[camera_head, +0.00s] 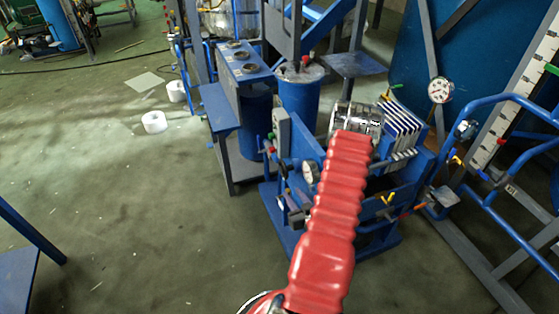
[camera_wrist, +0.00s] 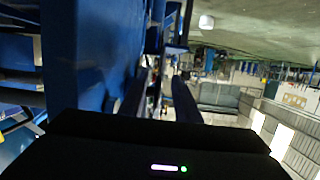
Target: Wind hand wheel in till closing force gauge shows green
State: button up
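The blue press frame (camera_head: 375,238) with a stack of white-edged plates (camera_head: 402,122) stands right of centre in the head view. A small round white-faced gauge (camera_head: 311,171) sits on its left side; its needle and colours are too small to read. I cannot make out the hand wheel for certain. My red-sleeved arm reaches over the press and hides part of it. My gripper (camera_wrist: 160,98) shows in the wrist view as two dark fingers spread apart, with nothing clearly held. A large blue surface (camera_wrist: 90,55) is close on its left.
A blue bench (camera_head: 240,70) and blue cylinder (camera_head: 299,100) stand behind the press. A second dial (camera_head: 440,90) and blue railings (camera_head: 490,110) are at the right. White rolls (camera_head: 154,122) lie on the floor. The floor at left is mostly clear.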

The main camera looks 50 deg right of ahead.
aim_at(283, 170)
jog(key=r, duration=0.2)
jog(key=r+t+h, duration=0.1)
jog(key=r+t, duration=0.1)
jog(key=r, duration=0.1)
jog(key=shift+w+d+r, duration=0.2)
jog(key=shift+w+r, duration=0.15)
jog(key=shift+w, duration=0.05)
jog(key=x, duration=1.3)
jog(key=shift+w+d+r, duration=0.2)
jog(key=shift+w+r, duration=0.1)
jog(key=shift+w, duration=0.05)
grip_shut()
